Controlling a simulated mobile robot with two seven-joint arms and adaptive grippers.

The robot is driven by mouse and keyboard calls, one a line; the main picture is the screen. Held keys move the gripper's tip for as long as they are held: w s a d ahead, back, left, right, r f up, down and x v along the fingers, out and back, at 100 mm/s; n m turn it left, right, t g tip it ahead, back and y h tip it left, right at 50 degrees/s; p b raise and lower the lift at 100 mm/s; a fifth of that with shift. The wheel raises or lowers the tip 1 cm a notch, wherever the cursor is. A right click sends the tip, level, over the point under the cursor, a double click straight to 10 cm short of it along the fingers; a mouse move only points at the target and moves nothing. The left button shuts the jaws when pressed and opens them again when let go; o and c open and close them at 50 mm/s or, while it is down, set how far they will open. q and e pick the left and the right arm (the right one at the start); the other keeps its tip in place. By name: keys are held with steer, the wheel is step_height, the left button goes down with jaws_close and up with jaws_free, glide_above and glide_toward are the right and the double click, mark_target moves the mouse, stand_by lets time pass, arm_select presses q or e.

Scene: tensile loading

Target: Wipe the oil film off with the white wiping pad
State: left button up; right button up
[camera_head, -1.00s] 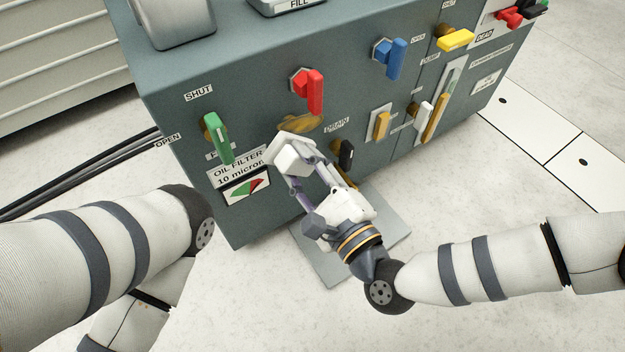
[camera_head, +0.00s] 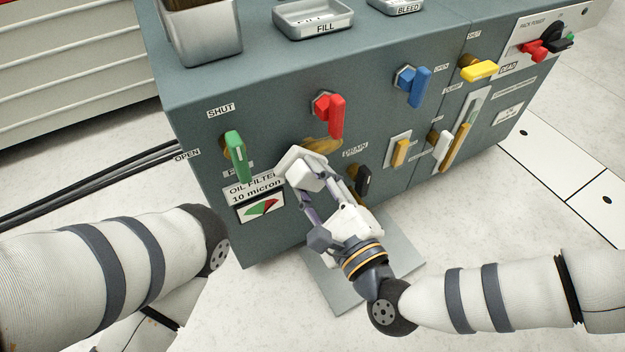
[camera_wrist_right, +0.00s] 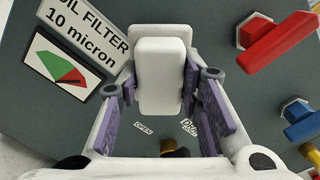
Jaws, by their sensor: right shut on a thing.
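My right gripper (camera_head: 310,192) is shut on the white wiping pad (camera_head: 299,164), in front of the cabinet's front face. In the right wrist view the pad (camera_wrist_right: 160,70) sits between the two purple-grey fingers, with its wide plate toward the panel. I cannot tell whether it touches the panel. The brownish oil film (camera_head: 322,146) shows just above and right of the pad, below the red handle; part of it may be hidden behind the pad. My left arm is at the lower left, with its gripper out of view.
The cabinet front carries a green handle (camera_head: 236,157), red handle (camera_head: 329,115), blue handle (camera_head: 413,87) and black handle (camera_head: 363,180) close around the pad. The oil filter gauge (camera_head: 260,207) is left of it. Open trays, including the FILL tray (camera_head: 313,19), stand on top. A grey plate lies on the floor.

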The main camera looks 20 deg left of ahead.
steer(key=shift+w+a+b, duration=0.35)
steer(key=shift+w+a, duration=0.05)
steer(key=shift+a, duration=0.05)
